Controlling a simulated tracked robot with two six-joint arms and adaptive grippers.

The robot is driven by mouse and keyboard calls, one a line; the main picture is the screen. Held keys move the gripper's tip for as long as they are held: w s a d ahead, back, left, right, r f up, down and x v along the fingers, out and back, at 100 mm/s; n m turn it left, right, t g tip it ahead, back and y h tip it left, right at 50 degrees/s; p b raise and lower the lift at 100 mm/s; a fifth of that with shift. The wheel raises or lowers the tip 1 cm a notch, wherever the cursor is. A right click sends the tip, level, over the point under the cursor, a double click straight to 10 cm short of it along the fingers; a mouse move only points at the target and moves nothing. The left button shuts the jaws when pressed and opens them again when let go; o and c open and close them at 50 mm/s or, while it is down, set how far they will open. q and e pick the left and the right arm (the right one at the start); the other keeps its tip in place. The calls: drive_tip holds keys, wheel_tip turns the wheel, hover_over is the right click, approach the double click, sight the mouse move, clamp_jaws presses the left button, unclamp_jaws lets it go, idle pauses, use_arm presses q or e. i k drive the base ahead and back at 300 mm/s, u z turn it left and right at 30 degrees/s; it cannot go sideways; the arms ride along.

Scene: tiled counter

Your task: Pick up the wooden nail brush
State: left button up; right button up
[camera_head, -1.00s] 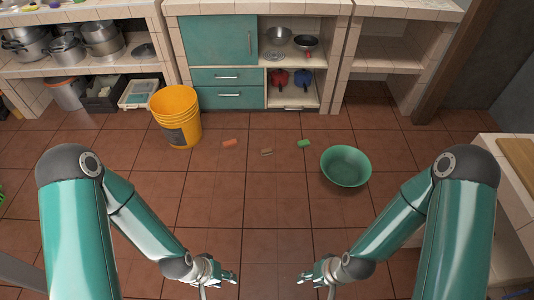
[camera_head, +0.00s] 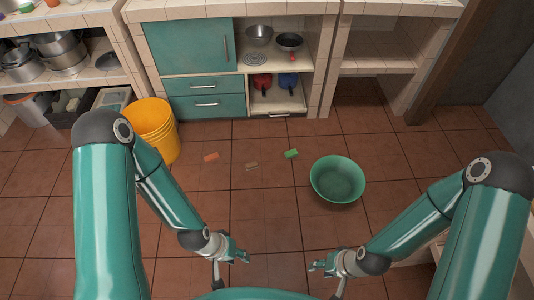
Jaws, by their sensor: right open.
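A small brown object that looks like the wooden nail brush (camera_head: 252,166) lies on the tiled floor, between an orange item (camera_head: 211,157) and a green item (camera_head: 291,154). It is too small to make out bristles. My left gripper (camera_head: 243,257) is open and empty, above the floor and nearer to me than the brush. My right gripper (camera_head: 313,266) is open and empty, lower right of the brush in the picture. Neither gripper touches any of the small items.
A yellow bucket (camera_head: 153,128) stands at the left and a green basin (camera_head: 337,180) lies right of the small items. Behind is a tiled counter with a teal cabinet (camera_head: 187,47) and shelves of pots. The floor around the brush is clear.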

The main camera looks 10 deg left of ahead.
sight(255, 165)
drive_tip(key=u, duration=0.1)
drive_tip(key=i, duration=1.35)
drive_tip(key=u, duration=0.95)
drive_tip(key=i, duration=0.55)
drive_tip(key=u, duration=0.3)
drive_tip(key=k, duration=0.9)
drive_tip(key=u, duration=0.2)
drive_tip(key=i, duration=0.9)
drive_tip(key=z, duration=0.1)
